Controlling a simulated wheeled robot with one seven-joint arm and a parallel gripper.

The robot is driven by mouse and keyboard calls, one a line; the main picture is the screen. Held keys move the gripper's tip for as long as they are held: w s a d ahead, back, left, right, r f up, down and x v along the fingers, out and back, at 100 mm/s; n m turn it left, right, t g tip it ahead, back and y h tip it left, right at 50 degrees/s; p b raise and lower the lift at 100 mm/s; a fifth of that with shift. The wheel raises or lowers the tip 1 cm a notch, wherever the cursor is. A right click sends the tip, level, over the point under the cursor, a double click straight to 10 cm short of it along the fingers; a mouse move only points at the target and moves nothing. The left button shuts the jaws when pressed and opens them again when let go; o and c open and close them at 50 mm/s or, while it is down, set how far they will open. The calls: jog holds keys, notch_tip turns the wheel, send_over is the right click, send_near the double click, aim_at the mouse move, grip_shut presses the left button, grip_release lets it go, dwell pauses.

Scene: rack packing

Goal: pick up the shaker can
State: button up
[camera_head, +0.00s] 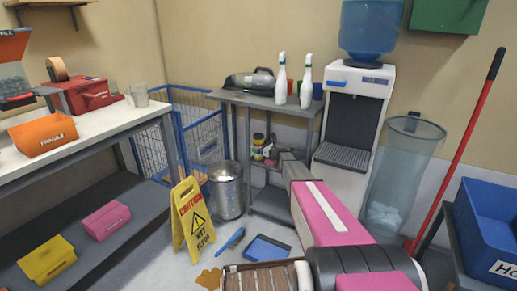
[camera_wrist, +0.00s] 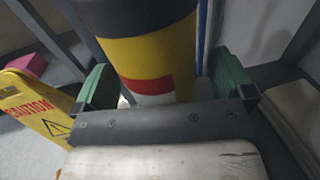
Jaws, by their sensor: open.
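The shaker can (camera_wrist: 150,55) fills the middle of the wrist view. It is yellow with a dark band at the top of the picture and a red and white patch lower down. My gripper (camera_wrist: 163,82) is open, with one green finger pad on each side of the can. I cannot tell whether either pad touches it. In the head view a small yellow can (camera_head: 258,139) with a dark top, seemingly the same one, stands on the metal shelf stand beyond my pink arm. My arm hides part of the shelf and most of the gripper there.
A water dispenser (camera_head: 355,120) is close on the right.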

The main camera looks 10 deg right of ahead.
jog(key=shift+a, duration=0.1)
jog(key=c, duration=1.3)
